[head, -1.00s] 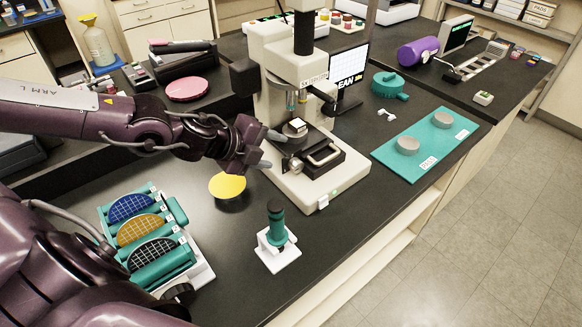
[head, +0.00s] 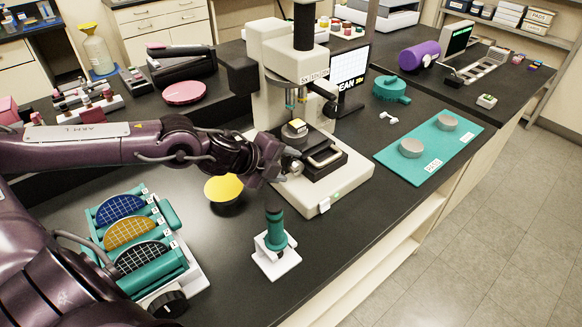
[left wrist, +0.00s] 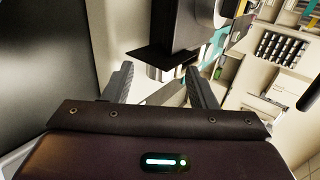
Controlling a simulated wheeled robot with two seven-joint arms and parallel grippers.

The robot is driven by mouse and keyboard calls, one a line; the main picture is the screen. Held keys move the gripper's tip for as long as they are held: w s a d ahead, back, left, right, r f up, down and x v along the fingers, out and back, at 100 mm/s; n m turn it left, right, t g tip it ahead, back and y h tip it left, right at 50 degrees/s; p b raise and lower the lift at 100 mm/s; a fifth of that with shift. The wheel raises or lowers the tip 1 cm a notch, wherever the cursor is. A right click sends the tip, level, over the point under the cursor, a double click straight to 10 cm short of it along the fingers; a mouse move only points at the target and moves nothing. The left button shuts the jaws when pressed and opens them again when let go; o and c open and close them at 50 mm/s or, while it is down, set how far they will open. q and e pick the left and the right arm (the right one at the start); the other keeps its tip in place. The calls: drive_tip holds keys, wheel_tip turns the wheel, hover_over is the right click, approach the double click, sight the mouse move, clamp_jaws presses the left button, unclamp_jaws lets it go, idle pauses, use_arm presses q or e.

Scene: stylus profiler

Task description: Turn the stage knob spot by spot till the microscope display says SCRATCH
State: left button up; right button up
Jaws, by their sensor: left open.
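The microscope (head: 272,85) stands mid-bench, its black stage (head: 328,160) bearing a small sample block (head: 297,126). The silver stage knob (head: 296,168) is on the stage's left side. My left gripper (head: 281,167) is open right by the knob. In the left wrist view, the silver knob (left wrist: 165,73) shows ahead between the spread fingers (left wrist: 160,82); I cannot tell whether they touch it. The microscope display (head: 351,68), behind the microscope, shows a grid and a word ending in "EAN"; its start is hidden. My right gripper is not in view.
A teal rack of wafers (head: 128,232) is at front left. A teal-and-white tool stand (head: 275,242) is in front of the microscope. A teal mat (head: 428,165) with grey discs lies at right.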

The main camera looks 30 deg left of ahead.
use_arm(q)
drive_tip(key=shift+x, duration=1.15)
drive_tip(key=shift+d, duration=0.1)
drive_tip(key=c, duration=1)
drive_tip(key=shift+s+f+t+b, duration=0.1)
drive_tip(key=shift+f+t+b, duration=0.2)
drive_tip(key=shift+b, duration=0.5)
drive_tip(key=shift+s+f+t+h+b, duration=0.15)
drive_tip(key=shift+t+h+b, duration=0.5)
drive_tip(key=shift+t, duration=1.05)
